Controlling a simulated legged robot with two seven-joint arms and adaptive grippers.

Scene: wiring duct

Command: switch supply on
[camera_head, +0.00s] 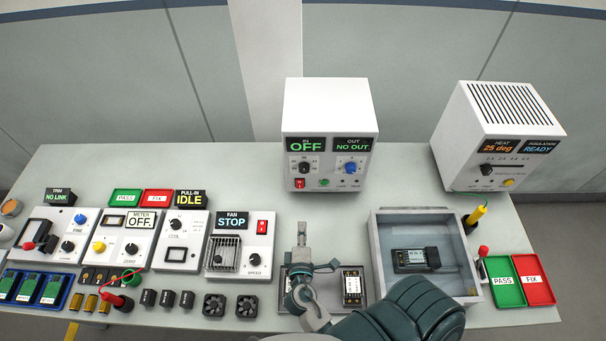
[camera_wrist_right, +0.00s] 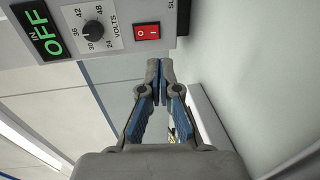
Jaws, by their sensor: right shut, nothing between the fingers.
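The supply (camera_head: 330,122) is a white box at the back middle of the table. Its left display reads IN OFF and its right display reads OUT NO OUT. Its red rocker switch (camera_head: 299,184) is low on the left of the front face. The switch also shows in the right wrist view (camera_wrist_right: 146,32), marked O and I. My right gripper (camera_head: 301,232) is shut and empty in front of the supply, with its tips below and apart from the switch. In the right wrist view the closed tips (camera_wrist_right: 159,68) are near the switch. My left gripper is out of view.
A tray with dark modules (camera_head: 353,287) lies under my right gripper. A white heat tester (camera_head: 495,135) stands at the back right.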

